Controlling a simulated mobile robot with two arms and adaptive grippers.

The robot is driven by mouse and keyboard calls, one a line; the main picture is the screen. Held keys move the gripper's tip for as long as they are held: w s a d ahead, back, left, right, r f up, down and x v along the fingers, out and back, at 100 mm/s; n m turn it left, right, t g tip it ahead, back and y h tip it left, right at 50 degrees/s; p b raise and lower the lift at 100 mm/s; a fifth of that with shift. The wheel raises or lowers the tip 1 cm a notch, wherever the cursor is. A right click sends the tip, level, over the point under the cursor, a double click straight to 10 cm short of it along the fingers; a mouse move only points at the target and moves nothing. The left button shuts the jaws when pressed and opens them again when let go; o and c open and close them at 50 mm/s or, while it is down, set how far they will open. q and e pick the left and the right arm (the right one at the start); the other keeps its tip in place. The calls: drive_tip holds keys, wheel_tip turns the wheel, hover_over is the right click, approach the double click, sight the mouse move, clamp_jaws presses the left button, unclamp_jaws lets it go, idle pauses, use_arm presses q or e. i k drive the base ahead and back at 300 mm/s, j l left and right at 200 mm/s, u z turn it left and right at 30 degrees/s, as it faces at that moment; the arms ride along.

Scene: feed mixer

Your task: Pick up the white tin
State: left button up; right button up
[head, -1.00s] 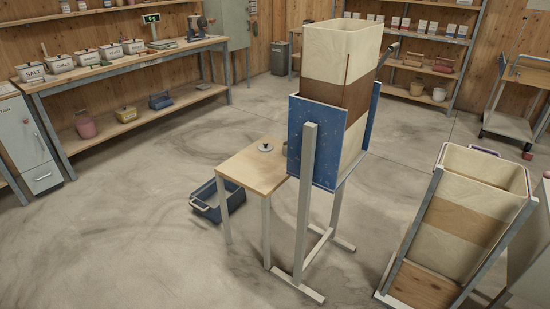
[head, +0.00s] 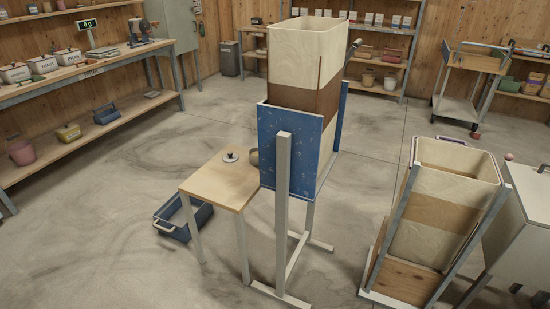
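Several white lidded tins with dark lettering stand in a row on the long workbench at the left; I see a near white tin (head: 15,73), a middle white tin (head: 43,64) and a far white tin (head: 69,56). I cannot tell which one the task means. Small white containers (head: 369,18) also line the back shelf, too small to read. Neither of my grippers is in view.
A blue crate (head: 172,226) lies on the floor. Floor between workbench (head: 120,58) and table is clear.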

sight(253, 156)
drive_tip(key=i+j+z, duration=0.15)
drive_tip(key=z, duration=0.2)
drive_tip(key=i+j+z, duration=0.1)
drive_tip(key=j+z, duration=0.6)
